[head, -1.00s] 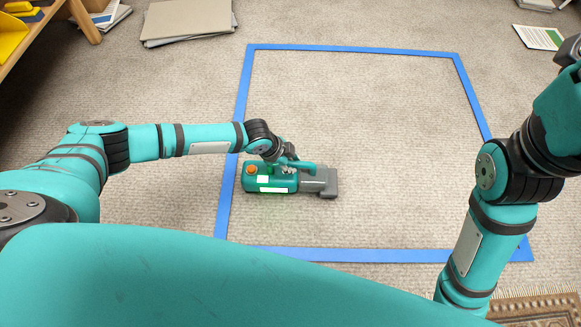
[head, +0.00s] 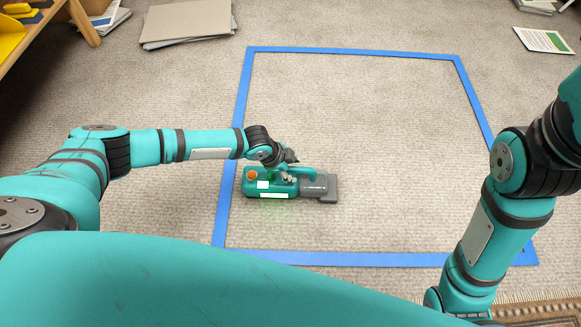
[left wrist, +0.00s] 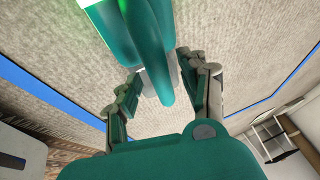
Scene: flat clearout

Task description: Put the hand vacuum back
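My left gripper (head: 288,174) is down at the vacuum's handle. In the left wrist view, the fingers of my left gripper (left wrist: 160,80) stand apart on either side of the vacuum's green handle (left wrist: 155,45). A gap shows beside the right finger, so the gripper looks open around the handle. My right gripper is out of view; only the right arm shows.
The blue outline (head: 350,50) lies flat, with its middle and right side clear. Flat grey boards (head: 187,22) lie at the back left beside a wooden shelf (head: 50,35). A sheet (head: 543,39) lies at the far right. A patterned rug (head: 545,312) is at the front right.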

